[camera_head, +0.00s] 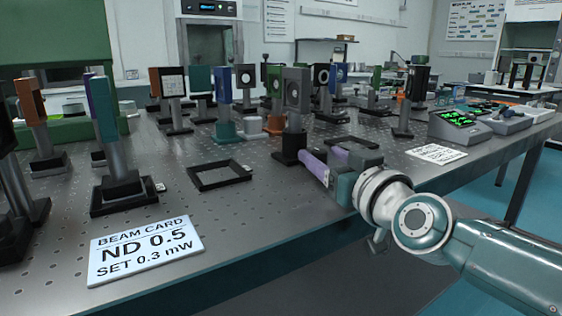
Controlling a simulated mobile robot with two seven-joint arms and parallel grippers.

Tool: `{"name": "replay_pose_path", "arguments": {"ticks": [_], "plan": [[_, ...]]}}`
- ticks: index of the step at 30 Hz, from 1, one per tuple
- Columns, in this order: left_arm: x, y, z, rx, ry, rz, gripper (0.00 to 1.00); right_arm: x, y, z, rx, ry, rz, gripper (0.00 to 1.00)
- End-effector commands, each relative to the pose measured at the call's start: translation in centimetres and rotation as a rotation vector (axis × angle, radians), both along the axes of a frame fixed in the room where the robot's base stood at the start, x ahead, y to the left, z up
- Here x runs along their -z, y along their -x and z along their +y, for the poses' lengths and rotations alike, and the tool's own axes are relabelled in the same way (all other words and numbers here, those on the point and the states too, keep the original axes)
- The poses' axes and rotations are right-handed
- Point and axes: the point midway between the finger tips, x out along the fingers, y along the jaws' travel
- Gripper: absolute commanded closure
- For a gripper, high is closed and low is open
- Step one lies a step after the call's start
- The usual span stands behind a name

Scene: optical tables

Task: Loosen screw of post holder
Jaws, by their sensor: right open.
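My right gripper (324,160) reaches in from the right, low over the table's front part, and is open with nothing seen between its fingers. Its tips are close to the right of a black post holder (290,146), which carries a grey post and a dark square optic mount (296,88). I cannot tell whether they touch it. The holder stands upright. Its screw is too small or hidden to make out. My left gripper is not in view.
The perforated optical table (225,235) holds several other post-mounted optics at left and behind. An empty black frame (220,175) and a beam card sign (145,250) lie in front. A power meter with green display (459,122) stands at right.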

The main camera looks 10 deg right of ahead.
Motion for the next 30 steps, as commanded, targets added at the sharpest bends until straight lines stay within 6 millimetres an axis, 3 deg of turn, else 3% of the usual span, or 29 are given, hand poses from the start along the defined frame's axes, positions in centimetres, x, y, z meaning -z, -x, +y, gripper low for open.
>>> {"name": "replay_pose_path", "arguments": {"ticks": [5,21,30], "plan": [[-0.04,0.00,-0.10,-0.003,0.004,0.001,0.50,-0.04,0.01,0.01,0.000,0.000,0.000,0.38],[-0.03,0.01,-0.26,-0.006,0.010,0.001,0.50,-0.03,0.03,-0.01,0.000,0.001,0.000,0.99],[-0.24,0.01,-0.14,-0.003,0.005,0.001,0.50,-0.15,0.01,-0.01,0.006,0.000,-0.001,1.00]]}}
